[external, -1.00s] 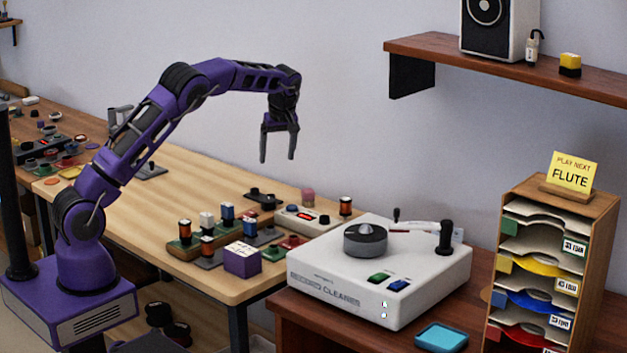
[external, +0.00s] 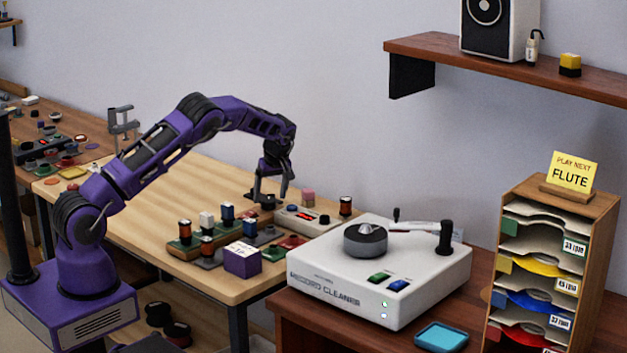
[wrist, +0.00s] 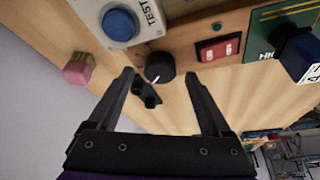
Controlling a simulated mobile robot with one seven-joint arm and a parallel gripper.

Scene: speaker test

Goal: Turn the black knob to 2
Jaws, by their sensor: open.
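In the wrist view a round black knob (wrist: 160,67) with a short white pointer mark sits on a pale wooden surface. The mark points toward the lower left of the picture. I cannot read any numbers around it. My gripper (wrist: 159,77) is open and empty, with one finger left and one right of the knob in the picture. Whether the fingers are level with it or still above it I cannot tell. In the external view my gripper (external: 270,197) is low over the back edge of the light wooden table (external: 190,185), and it largely hides the knob there.
A small black part (wrist: 147,95) lies close to the knob, between the fingers. A white TEST box (wrist: 138,20) with a blue button, a red switch (wrist: 219,47), a pink block (wrist: 78,68) and a green board (wrist: 275,35) are near. A white record cleaner (external: 425,270) stands to the right.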

